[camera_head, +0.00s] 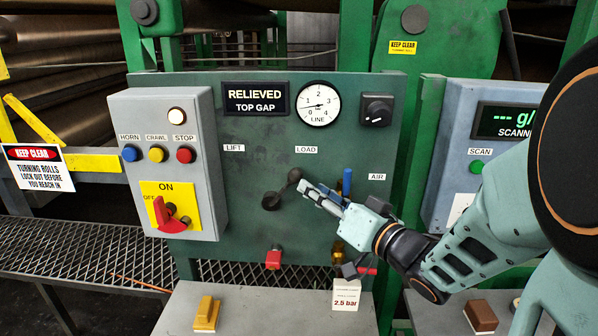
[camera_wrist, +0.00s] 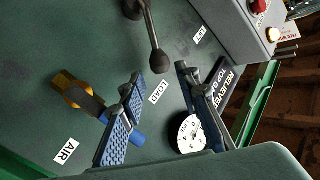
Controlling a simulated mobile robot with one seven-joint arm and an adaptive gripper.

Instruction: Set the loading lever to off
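A dark lever (camera_head: 283,188) is on the green panel (camera_head: 330,235), its round pivot at lower left and its knob tilted up and right toward the LOAD label (camera_head: 306,149). The LIFT label (camera_head: 233,148) is at upper left. In the wrist view the lever's knob (camera_wrist: 159,62) is between the tips of my gripper (camera_wrist: 158,73). My gripper is open, with a padded finger on each side of the knob and no visible contact. In the head view my gripper (camera_head: 305,190) is just right of the knob. Exact depth between tips and knob is unclear.
A brass valve with a blue handle (camera_head: 347,182) is close to my gripper's right, near the AIR label (camera_head: 377,176). A gauge (camera_head: 318,103) and black knob (camera_head: 377,110) are above. A red part (camera_head: 273,258) is below. A grey control box (camera_head: 170,165) is left.

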